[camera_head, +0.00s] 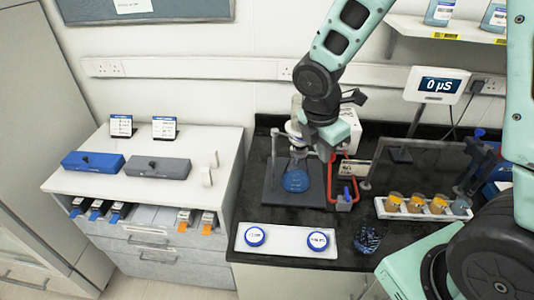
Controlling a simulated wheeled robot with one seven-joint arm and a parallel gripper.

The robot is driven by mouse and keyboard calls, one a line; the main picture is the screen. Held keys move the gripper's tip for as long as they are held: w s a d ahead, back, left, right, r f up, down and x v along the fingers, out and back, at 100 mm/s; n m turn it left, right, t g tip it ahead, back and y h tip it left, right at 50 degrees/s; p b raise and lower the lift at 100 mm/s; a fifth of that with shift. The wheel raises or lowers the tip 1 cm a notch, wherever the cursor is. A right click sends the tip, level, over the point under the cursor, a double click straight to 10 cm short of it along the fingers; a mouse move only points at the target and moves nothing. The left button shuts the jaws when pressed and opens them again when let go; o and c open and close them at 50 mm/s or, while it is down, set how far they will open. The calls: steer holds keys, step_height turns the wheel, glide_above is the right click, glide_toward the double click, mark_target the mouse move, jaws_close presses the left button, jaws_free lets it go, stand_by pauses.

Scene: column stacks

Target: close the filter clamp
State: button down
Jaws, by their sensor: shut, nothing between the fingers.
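The filter assembly stands on the dark bench at the centre of the camera_head view. It has a glass flask with blue liquid (296,181) on a dark base (275,196), with upright posts beside it. The glass upper part (296,128) rises above the flask. My gripper (327,150) points down just right of the glass upper part. It is shut and empty. The filter clamp is partly hidden by my arm and too small to make out, so I cannot tell its position or whether my gripper touches it.
Red tubing (331,185) loops close right of the flask. A white tray (285,247) with two blue-lidded dishes lies in front. A rack of jars (422,208) and a dark transparent panel (425,163) stand right. A meter (437,85) is behind. White drawers (150,200) are left.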

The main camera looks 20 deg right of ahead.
steer(key=w+d+n+p, duration=0.2)
steer(key=w+d+p, duration=0.2)
steer(key=d, duration=0.2)
steer(key=shift+w+d+n+t, duration=0.3)
steer(key=shift+d+n, duration=0.05)
steer(key=shift+n, duration=0.05)
steer(key=shift+d, duration=0.1)
steer(key=shift+r, duration=0.1)
